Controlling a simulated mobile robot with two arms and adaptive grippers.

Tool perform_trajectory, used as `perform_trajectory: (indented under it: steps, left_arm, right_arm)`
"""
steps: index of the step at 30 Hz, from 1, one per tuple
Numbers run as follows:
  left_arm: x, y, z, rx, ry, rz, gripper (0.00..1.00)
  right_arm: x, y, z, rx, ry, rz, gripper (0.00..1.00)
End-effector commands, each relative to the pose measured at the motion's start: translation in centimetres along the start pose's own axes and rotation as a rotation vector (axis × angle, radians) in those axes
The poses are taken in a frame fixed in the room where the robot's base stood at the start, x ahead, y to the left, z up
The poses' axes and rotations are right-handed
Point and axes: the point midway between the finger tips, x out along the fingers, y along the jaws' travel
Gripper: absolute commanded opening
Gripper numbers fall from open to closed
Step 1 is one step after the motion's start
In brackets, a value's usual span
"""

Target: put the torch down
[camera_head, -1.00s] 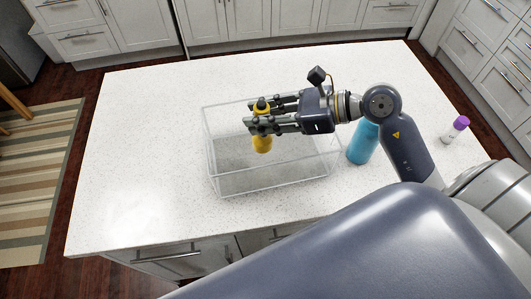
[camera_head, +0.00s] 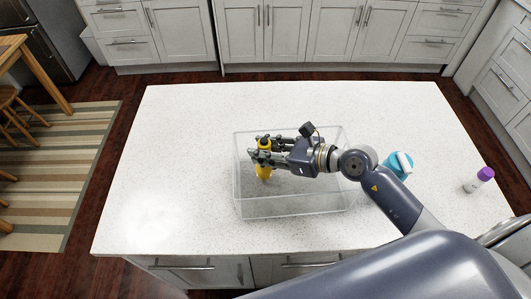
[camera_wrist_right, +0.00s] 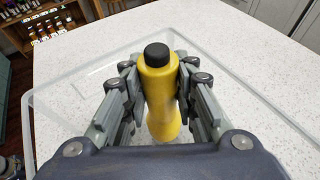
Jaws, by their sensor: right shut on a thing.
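The torch (camera_head: 264,172) is yellow with a black end. My right gripper (camera_head: 265,157) is shut on it and holds it upright, black end up, over the clear bin (camera_head: 290,207) on the white counter. In the right wrist view the torch (camera_wrist_right: 160,85) stands between the two fingers of my right gripper (camera_wrist_right: 160,95), with the clear bin's rim (camera_wrist_right: 75,82) around it. Its lower end is partly hidden, and I cannot tell whether it touches the bin's floor. My left gripper is not in view.
A blue bottle (camera_head: 399,165) stands right of the bin, partly behind my right arm. A white bottle with a purple cap (camera_head: 479,180) stands near the counter's right edge. The counter's left part (camera_head: 170,180) is clear.

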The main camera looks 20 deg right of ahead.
Motion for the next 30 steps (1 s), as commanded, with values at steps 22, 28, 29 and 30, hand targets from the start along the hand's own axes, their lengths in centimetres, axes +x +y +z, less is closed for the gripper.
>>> perform_trajectory:
  steps: [22, 28, 29, 30]
  left_arm:
    - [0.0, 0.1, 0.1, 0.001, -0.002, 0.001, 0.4]
    - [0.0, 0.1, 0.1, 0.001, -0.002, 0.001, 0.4]
    - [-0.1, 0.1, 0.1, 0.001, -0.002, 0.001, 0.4]
    - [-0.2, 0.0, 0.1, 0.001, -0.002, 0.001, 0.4]
  right_arm:
    - [0.8, 0.0, -2.0, 0.0, 0.0, -0.001, 0.47]
    - [0.8, 0.0, -1.9, 0.0, -0.001, -0.001, 0.47]
    - [0.8, 0.0, -1.9, 0.0, -0.001, -0.001, 0.47]
    - [0.7, 0.0, -1.7, 0.0, -0.001, -0.001, 0.47]
